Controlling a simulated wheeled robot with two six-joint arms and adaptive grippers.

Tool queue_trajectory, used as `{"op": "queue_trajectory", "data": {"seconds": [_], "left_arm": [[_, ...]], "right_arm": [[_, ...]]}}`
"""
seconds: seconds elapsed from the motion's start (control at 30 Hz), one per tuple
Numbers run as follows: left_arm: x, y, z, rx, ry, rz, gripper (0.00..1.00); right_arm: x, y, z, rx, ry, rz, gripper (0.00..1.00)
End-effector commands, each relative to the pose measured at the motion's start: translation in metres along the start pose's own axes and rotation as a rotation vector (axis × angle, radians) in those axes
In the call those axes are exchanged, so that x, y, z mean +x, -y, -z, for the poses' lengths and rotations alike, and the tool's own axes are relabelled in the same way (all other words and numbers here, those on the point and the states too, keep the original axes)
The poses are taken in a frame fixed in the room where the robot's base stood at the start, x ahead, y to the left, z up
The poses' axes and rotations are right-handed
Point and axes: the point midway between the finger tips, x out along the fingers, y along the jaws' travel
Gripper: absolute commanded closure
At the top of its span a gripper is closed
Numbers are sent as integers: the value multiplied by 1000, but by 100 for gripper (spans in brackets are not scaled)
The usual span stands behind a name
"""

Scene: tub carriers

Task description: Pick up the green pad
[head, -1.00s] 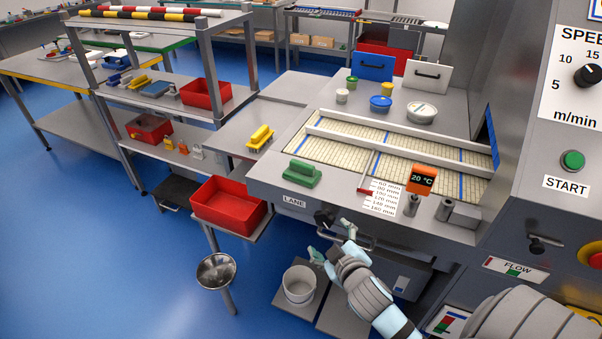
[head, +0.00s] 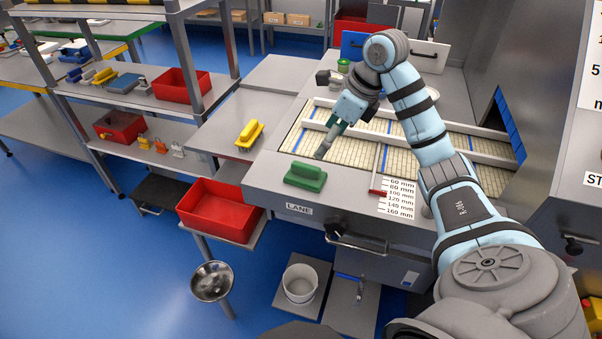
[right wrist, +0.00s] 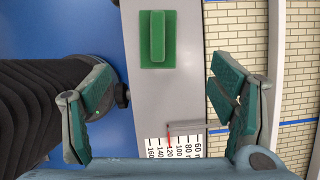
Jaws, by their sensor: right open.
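The green pad (head: 305,176) lies flat on the grey front ledge of the machine, left of the lane scale. It has a raised green handle along its middle and also shows in the right wrist view (right wrist: 157,38), at the top centre. My right gripper (head: 326,146) is above the belt edge, up and to the right of the pad in the head view. In the right wrist view its two fingers (right wrist: 164,112) are spread wide, with nothing between them, and the pad lies beyond the fingertips. My left gripper is not in view.
A yellow-handled pad (head: 249,134) lies on the side table to the left. A red tray (head: 218,209) sits below the ledge. White rails (head: 402,131) cross the belt, and a knob (head: 334,230) sticks out from the machine front. The ledge around the pad is clear.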

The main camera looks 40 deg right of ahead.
Motion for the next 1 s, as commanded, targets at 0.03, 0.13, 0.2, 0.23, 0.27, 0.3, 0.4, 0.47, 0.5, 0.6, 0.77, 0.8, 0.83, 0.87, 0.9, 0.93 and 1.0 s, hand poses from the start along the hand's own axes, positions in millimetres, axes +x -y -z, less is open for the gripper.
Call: {"op": "queue_trajectory", "data": {"seconds": [0.03,0.13,0.2,0.23,0.27,0.3,0.4,0.47,0.5,0.6,0.77,0.8,0.83,0.87,0.9,0.93,1.0], "left_arm": [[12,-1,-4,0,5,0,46],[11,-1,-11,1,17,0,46],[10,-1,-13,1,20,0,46],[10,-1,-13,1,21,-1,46],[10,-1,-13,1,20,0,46],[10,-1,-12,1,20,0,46],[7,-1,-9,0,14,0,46],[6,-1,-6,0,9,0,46],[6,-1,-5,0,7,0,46],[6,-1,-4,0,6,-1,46],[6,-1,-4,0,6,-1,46],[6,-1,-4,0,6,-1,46],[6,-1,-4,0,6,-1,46],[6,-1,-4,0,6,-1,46],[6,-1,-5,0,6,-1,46],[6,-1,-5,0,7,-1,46],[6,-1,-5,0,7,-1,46]], "right_arm": [[22,-2,2,0,0,-6,22],[46,-2,1,-1,0,-8,22],[59,-2,0,-1,1,-7,22],[64,-2,0,-2,1,-7,22],[67,-2,-1,-2,2,-6,22],[71,-2,-2,-2,3,-5,22],[86,-2,-6,-2,3,-9,22],[98,-1,-10,-1,3,-9,22],[106,0,-11,-2,3,-9,22],[121,0,-10,-3,3,-6,22],[123,0,-10,-3,3,-4,22],[123,0,-10,-3,4,-4,22],[123,0,-10,-3,4,-5,24],[123,0,-10,-3,4,-5,29],[123,0,-10,-3,4,-5,35],[123,0,-10,-3,4,-5,40],[123,0,-10,-3,4,-5,51]]}}
